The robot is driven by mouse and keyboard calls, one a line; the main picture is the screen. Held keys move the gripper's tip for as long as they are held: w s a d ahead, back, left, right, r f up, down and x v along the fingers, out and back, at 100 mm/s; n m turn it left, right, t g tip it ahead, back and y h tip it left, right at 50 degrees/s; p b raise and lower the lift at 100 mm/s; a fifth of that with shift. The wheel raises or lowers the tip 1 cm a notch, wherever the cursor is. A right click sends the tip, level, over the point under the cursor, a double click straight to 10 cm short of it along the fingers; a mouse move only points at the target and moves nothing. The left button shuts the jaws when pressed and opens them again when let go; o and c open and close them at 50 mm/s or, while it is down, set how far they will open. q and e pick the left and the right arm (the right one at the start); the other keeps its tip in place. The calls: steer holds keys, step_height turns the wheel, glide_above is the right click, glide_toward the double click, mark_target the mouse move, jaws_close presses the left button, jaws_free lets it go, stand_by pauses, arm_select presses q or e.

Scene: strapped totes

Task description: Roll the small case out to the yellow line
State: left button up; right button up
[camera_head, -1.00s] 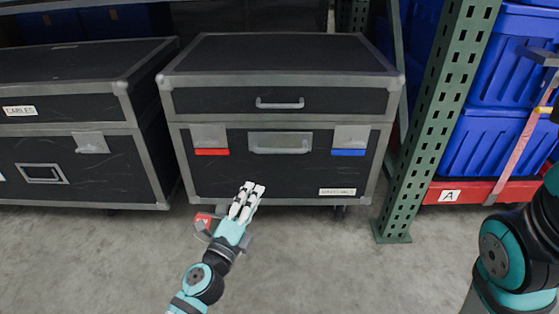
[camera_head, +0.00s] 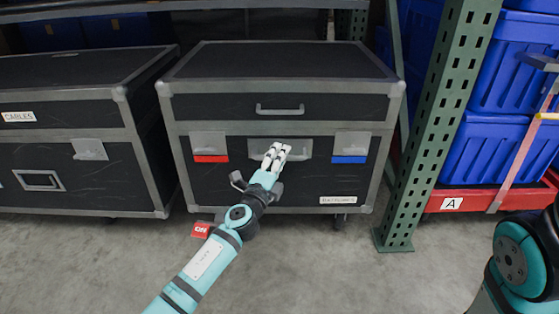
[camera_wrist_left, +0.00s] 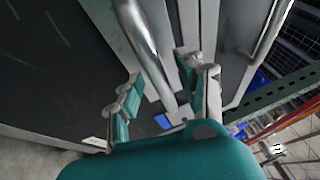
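The small case (camera_head: 260,180) is black with grey metal edges and stands on casters in the middle of the head view. It has an upper drawer-like handle (camera_head: 280,110) and a lower recessed handle (camera_head: 300,149) between red and blue latch tabs. A red tag or pedal with white lettering (camera_head: 200,229) shows under its front left. My left gripper (camera_head: 277,153) is at the lower handle. In the left wrist view, its fingers (camera_wrist_left: 165,92) are apart, with a metal bar (camera_wrist_left: 143,38) running between them. My right arm shows at the right edge; its gripper is out of frame.
A larger black case labelled CABLES (camera_head: 60,150) stands close on the left. A green perforated rack post (camera_head: 430,130) stands close on the right, with blue totes (camera_head: 500,150) on a red base beyond it. The concrete floor in front is clear. The yellow line is not visible.

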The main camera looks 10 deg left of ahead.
arm_select(q)
steer(key=shift+w, duration=0.1)
jaws_close()
stand_by(0.5)
